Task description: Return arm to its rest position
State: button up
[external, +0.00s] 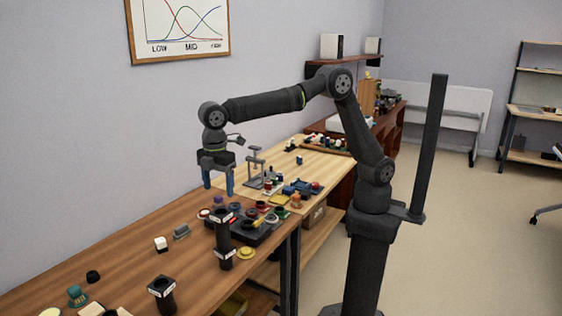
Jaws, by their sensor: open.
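My gripper (218,184) points down over the far part of the brown wooden table (130,243), near the wall. Its two blue fingers are apart, with nothing seen between them. My arm reaches from its base at the right, up and across to the left, then down to the gripper. A dark tray (252,234) with several small coloured round parts lies in front of and to the right of the gripper. The fingertips look above the table top; the exact gap cannot be told.
Black cylinders (162,293) stand upright at the front. A small stand (256,165) and several small coloured parts are on the lighter table (325,160) behind. A white cube (161,243) and grey block (181,231) lie left of the tray. The floor at right is mostly clear.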

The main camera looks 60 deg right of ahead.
aim_at(221, 212)
notch_tip(221, 212, down, 11)
jog(key=shift+f, duration=0.1)
notch_tip(221, 212, up, 4)
jog(key=shift+f, duration=0.2)
jog(key=w+d+r, duration=0.5)
jog(key=d+r, duration=0.2)
jog(key=d, duration=0.3)
jog(key=w+f, duration=0.8)
jog(key=w, duration=0.4)
jog(key=s+a+f, duration=0.3)
jog(key=a+f, duration=0.5)
jog(key=a, duration=0.4)
jog(key=shift+f, duration=0.35)
jog(key=shift+o, duration=0.5)
